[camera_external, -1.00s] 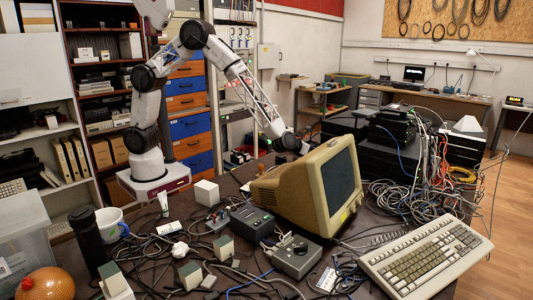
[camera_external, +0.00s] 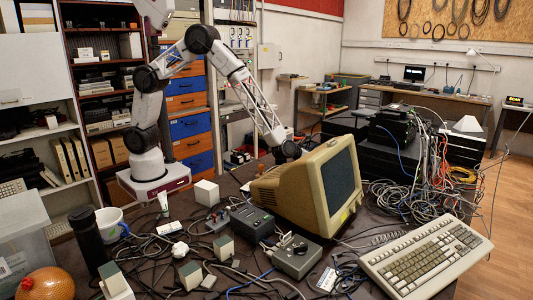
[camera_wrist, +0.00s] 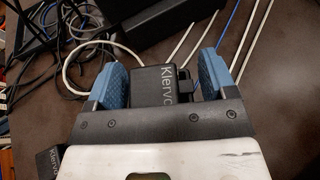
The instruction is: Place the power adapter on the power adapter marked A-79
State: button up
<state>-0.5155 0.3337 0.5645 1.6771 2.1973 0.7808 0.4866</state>
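In the wrist view a black power adapter (camera_wrist: 158,88) with pale "Klervo" lettering lies between the two blue fingers of my gripper (camera_wrist: 161,66). The fingers stand wide apart, one on each side of it, with what looks like a narrow gap at each side. A second black block with similar lettering (camera_wrist: 49,162) shows at the lower left edge, outside the fingers. No A-79 mark can be read in any view. In the external view my fingers and both of these blocks are hidden behind the beige monitor (camera_external: 285,190).
White and blue cables (camera_wrist: 181,45) run over the dark table close to the fingers. A dark box (camera_wrist: 150,20) stands just beyond them. In the external view the table holds a keyboard (camera_external: 425,262), a grey control box (camera_external: 297,262), a mug (camera_external: 110,226) and many tangled cables.

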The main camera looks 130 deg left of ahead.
jog(key=shift+o, duration=0.4)
jog(key=shift+r, duration=0.1)
jog(key=shift+d, duration=0.1)
jog(key=v, duration=1.2)
jog(key=shift+s, duration=0.1)
dwell(0.6)
jog(key=shift+r, duration=0.1)
